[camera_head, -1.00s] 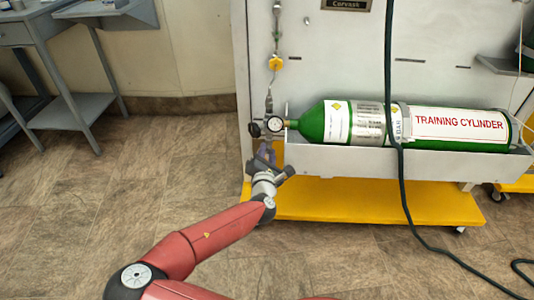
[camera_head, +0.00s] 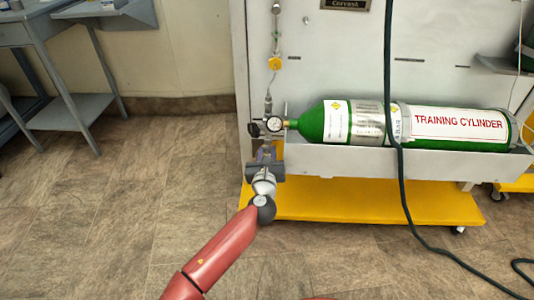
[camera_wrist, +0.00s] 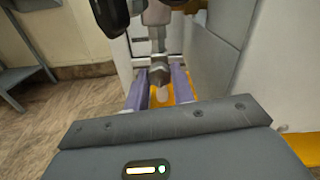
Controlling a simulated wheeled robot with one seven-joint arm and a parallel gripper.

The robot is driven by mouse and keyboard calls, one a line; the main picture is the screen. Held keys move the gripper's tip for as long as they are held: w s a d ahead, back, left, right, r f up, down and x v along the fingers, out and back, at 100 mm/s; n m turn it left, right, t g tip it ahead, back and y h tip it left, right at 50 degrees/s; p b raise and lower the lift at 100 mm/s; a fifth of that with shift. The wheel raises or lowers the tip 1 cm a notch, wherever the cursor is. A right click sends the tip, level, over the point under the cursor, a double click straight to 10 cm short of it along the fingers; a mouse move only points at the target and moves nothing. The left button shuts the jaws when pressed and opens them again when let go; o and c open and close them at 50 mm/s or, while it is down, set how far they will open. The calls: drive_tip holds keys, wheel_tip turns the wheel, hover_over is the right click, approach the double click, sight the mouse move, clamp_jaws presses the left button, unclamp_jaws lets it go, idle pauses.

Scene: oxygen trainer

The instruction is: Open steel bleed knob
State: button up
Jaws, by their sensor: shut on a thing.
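The steel bleed knob (camera_wrist: 159,76) is a small grey metal piece below the regulator, seen between my finger pads in the wrist view. My gripper (camera_wrist: 160,80) has its two purple-grey fingers on either side of the knob, shut on it. In the head view my gripper (camera_head: 266,152) reaches up from below to the regulator (camera_head: 268,127) at the cylinder's left end. The knob is mostly hidden there by the fingers. How far the knob is turned cannot be told.
The green training cylinder (camera_head: 311,124) lies in a grey tray (camera_head: 350,163) on a cart with a yellow base (camera_head: 350,203). A dark hose (camera_head: 391,80) hangs in front of the cylinder. A grey table (camera_head: 72,95) stands at the left. The floor between is clear.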

drive_tip(key=shift+n, duration=0.6)
drive_tip(key=o, duration=1)
drive_tip(key=s, duration=0.8)
drive_tip(key=shift+a, duration=0.15)
drive_tip(key=shift+w, duration=0.1)
